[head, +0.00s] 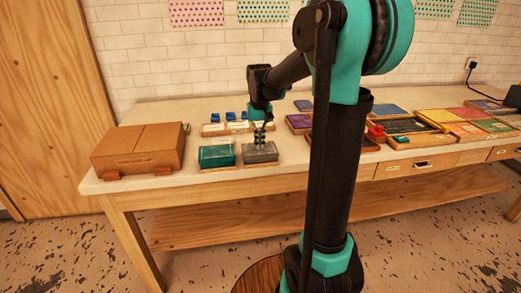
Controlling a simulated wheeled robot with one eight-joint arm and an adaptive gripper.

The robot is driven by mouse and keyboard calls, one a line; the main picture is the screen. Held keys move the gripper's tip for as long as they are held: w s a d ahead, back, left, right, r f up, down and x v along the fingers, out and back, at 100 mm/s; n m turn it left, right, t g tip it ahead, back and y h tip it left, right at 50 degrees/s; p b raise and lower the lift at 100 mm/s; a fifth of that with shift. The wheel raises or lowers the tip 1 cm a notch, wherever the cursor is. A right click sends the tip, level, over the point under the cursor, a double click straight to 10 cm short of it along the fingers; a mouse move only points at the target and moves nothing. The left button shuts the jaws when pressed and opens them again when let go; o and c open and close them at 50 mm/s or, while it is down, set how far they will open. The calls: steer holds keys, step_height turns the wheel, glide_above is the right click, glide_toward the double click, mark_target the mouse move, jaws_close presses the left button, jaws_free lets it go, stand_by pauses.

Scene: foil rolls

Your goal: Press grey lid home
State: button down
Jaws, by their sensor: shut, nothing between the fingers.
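A box with a grey lid (260,152) sits near the front edge of the table, left of my arm's column. My gripper (260,143) points down over the grey lid, shut and empty, with its tips at or very close to the lid's top. I cannot tell whether they touch it, or whether the lid sits level. A box with a teal-green lid (217,155) stands just left of the grey one.
A brown cardboard box (139,148) stands at the table's left end. Small blue pieces on labelled blocks (214,129) lie behind the lidded boxes. Several coloured trays and a red piece (376,131) lie to the right.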

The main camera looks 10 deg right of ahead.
step_height(320, 180, up, 8)
stand_by(1.0)
steer(key=s+d+f+t, duration=0.2)
steer(key=s+f, duration=0.8)
steer(key=s, duration=0.1)
steer(key=s+d+f+t, duration=0.2)
steer(key=s+f, duration=0.9)
steer(key=shift+s, duration=0.1)
